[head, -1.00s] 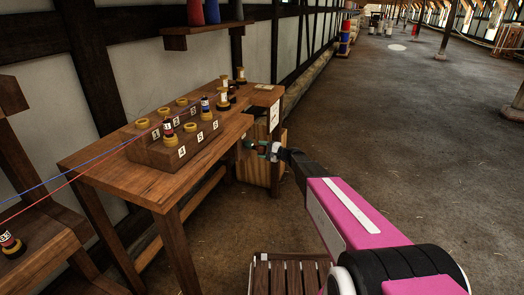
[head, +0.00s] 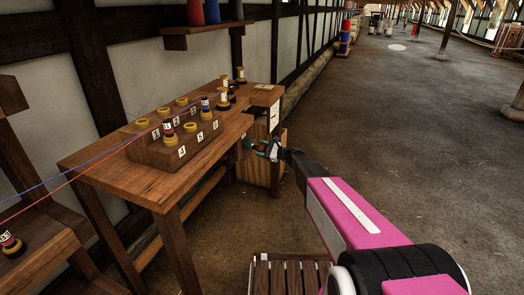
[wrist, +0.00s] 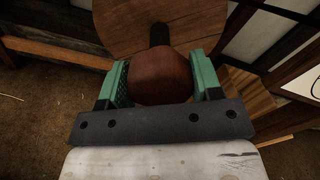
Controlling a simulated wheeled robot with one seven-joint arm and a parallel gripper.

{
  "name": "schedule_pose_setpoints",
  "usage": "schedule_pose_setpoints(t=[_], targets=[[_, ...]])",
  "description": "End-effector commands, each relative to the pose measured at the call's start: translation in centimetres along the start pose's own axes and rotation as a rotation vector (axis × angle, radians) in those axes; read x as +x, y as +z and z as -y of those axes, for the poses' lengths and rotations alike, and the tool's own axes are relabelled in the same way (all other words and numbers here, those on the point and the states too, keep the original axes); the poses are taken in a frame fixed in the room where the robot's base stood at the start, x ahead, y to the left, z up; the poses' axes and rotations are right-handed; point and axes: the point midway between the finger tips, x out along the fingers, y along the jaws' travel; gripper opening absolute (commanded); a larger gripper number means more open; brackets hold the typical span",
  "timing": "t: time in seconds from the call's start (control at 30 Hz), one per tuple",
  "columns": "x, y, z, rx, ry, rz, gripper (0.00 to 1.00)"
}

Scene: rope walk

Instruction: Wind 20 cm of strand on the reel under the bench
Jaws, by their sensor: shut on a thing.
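In the wrist view, my gripper (wrist: 159,66) has its green fingers on both sides of a reddish-brown wooden knob (wrist: 160,82), shut on it. The knob sits on a short dark shaft in front of a round wooden disc (wrist: 125,28), the reel's face. In the head view, my gripper (head: 269,149) is at the right end of the wooden bench (head: 112,168), below its top. The reel is small and mostly hidden there. I cannot make out strand on it.
A rack (head: 165,155) with numbered places and several spools stands on the bench. Red and blue strands run left from it. A slatted wooden crate (head: 255,172) stands under the bench's right end. A slatted stool (head: 290,275) is in front. The floor right is clear.

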Motion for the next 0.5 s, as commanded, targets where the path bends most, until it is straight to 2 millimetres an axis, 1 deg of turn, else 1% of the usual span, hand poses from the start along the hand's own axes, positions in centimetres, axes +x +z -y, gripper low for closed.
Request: schedule_pose_setpoints(t=[0.2, 0.5], targets=[[-0.09, -0.09, -0.10, 0.050, 0.002, -0.003, 0.35], [-0.10, -0.10, -0.10, 0.062, 0.002, -0.003, 0.35]])
